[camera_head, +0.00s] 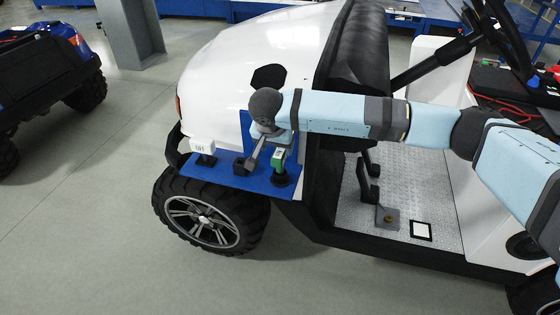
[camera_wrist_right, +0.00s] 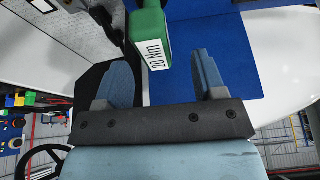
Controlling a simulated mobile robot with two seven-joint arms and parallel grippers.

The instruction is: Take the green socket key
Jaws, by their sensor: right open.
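The green socket key (camera_head: 278,158) stands on a black base on a blue mat laid over the cart's front corner. In the right wrist view, the green key (camera_wrist_right: 148,30) carries a white label reading "20 Nm". Its near end lies between the two open fingers of the right gripper (camera_wrist_right: 160,62), nearer the left finger, with a gap on both sides. I cannot tell how deep it sits between them. My left gripper is not in view.
A white labelled tool (camera_head: 201,146) stands to the left on the blue mat (camera_head: 218,172). A dark block (camera_head: 240,168) with a grey part is close beside the green key.

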